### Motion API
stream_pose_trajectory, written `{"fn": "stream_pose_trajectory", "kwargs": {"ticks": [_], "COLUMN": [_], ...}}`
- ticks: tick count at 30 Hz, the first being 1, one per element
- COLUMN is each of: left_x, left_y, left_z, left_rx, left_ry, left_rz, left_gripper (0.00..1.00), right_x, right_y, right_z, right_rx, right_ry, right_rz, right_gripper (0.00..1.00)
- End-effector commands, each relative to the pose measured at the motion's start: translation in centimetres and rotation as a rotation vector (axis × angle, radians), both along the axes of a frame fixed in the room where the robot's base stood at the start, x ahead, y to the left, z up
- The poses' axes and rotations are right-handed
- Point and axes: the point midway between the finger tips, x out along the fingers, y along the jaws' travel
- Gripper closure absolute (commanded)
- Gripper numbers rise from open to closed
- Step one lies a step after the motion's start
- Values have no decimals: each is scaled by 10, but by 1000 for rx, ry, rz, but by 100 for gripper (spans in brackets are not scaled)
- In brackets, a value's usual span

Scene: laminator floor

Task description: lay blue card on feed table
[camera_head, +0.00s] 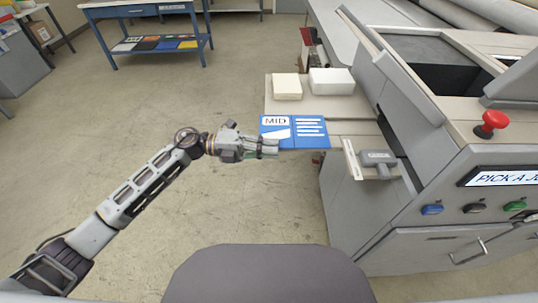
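The blue card (310,129), with a white "MID" label and white lines, is at my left gripper (272,148), near the centre of the view. The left gripper's fingers overlap the card's lower left edge and appear shut on it. The card lies flat and overlaps the left front part of the beige feed table (350,129) in this view. I cannot tell whether it touches the table or is just above it. My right gripper is not in view.
A cream block (287,86) and a white block (332,81) sit at the back of the feed table. A grey handled guide (377,160) is at its front right. The laminator (430,140), with a red button (491,123), stands right. Open floor lies left.

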Motion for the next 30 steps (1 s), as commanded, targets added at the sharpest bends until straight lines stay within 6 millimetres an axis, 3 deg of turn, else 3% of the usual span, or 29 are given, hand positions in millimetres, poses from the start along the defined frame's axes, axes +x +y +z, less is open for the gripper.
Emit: {"fn": "stream_pose_trajectory", "kwargs": {"ticks": [9, 26, 30], "left_x": [-1, 0, 0], "left_y": [0, 0, 0], "left_z": [-30, -34, -33], "left_rx": [-1, 0, 0], "left_ry": [1, 0, 1], "left_rz": [-1, -1, -1], "left_gripper": [100, 100, 80], "right_x": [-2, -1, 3], "right_y": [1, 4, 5], "right_z": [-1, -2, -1], "right_rx": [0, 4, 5], "right_ry": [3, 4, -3], "right_rz": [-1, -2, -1], "right_gripper": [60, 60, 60]}}
